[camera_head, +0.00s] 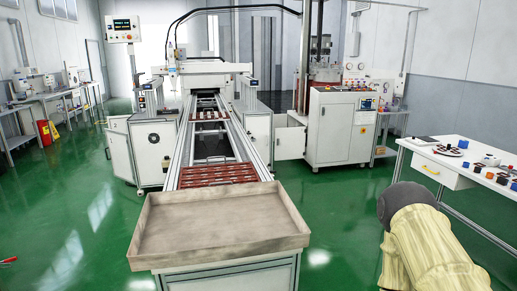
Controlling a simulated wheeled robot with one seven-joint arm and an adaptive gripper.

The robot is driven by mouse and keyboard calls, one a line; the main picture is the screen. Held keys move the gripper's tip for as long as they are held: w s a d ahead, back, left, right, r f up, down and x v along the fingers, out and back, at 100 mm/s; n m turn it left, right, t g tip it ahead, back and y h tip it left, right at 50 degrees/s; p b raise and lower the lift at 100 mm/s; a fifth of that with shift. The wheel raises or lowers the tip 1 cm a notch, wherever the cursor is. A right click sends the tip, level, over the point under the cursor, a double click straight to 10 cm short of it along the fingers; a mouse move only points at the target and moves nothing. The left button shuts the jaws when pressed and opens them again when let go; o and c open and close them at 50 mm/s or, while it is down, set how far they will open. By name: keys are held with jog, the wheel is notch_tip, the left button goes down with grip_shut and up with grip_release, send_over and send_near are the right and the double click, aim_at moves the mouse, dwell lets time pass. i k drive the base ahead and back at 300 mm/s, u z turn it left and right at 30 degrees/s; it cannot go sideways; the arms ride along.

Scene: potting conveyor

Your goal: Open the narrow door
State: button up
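The frame does not make clear which door is the narrow one. A white panel (290,142), which looks like a cabinet door, stands between the conveyor and the white machine cabinet (334,133) on the right. Another white panel (121,156) stands out at the left side of the conveyor machine and looks like a door standing open. A tall narrow door-like shape (95,66) shows in the far left wall. No handle is clear on any of them. My gripper is not in view; a cream part with a dark cap at lower right looks like my arm.
A conveyor (178,160) runs away from me, with a shallow beige tray (153,222) at its near end. A white table (462,179) with small parts stands at right. A bench (38,101) lines the left wall. Green floor (345,200) is open on both sides.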

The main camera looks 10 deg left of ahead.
aim_at(260, 127)
jog(key=z, duration=0.45)
jog(key=k, duration=0.55)
jog(key=z, duration=0.6)
jog(key=i, duration=1)
jog(key=u, duration=0.3)
jog(key=i, duration=2.2)
jog(key=u, duration=0.6)
jog(key=i, duration=1.8)
jog(key=u, duration=0.65)
jog(key=i, duration=1.65)
jog(key=u, duration=0.5)
jog(key=i, duration=1.15)
jog(key=u, duration=0.15)
